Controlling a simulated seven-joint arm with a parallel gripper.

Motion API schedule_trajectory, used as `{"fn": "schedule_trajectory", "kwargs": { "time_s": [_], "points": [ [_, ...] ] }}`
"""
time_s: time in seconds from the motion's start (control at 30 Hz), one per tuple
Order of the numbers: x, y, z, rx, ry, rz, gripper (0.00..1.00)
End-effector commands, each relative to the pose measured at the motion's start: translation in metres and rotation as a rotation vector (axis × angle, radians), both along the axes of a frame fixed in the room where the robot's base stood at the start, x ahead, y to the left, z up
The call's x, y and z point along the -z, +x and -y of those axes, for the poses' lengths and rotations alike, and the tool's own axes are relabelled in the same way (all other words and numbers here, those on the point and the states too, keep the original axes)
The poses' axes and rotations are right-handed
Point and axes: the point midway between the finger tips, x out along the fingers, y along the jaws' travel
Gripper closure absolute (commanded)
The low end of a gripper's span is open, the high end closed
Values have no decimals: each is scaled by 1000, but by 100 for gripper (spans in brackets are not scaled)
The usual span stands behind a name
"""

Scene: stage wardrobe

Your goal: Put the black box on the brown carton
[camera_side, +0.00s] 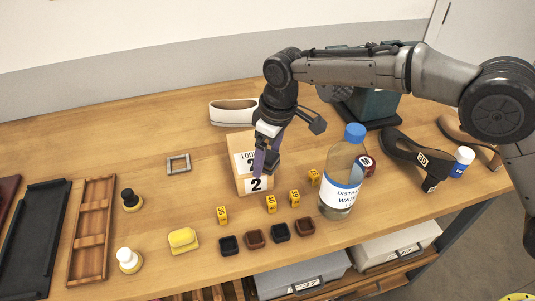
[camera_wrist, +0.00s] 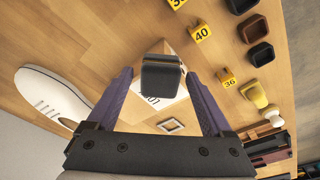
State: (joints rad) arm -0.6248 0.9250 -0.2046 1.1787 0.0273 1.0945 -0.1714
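The brown carton (camera_side: 240,148) stands on the table near the middle, with white labels bearing a 2. It is partly hidden behind my gripper in the side view, and below the box in the wrist view. The small black box (camera_wrist: 161,76) is between the purple fingers of my gripper (camera_wrist: 160,74). In the side view my gripper (camera_side: 267,165) points down at the carton, with the dark box at its fingertips. Whether the box touches the carton is hard to tell.
A water bottle (camera_side: 341,185) with a blue cap stands right of the carton. Several yellow number markers (camera_side: 271,204) and small dark cups (camera_side: 254,239) are in front. A white shoe-like item (camera_side: 233,112) is behind. A grey frame (camera_side: 178,164) lies left, with bare table around it.

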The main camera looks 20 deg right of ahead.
Motion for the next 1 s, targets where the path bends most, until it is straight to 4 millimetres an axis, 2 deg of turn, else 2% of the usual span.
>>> {"fn": "schedule_trajectory", "kwargs": {
  "time_s": [0.27,0.37,0.7,0.8,1.0],
  "points": [
    [-8,0,0,0,1,1,15],
    [-21,-1,1,0,2,4,15],
    [-89,-8,9,0,2,4,15],
    [-104,-10,10,0,1,3,15],
    [-120,-12,12,0,1,1,15]
  ]
}}
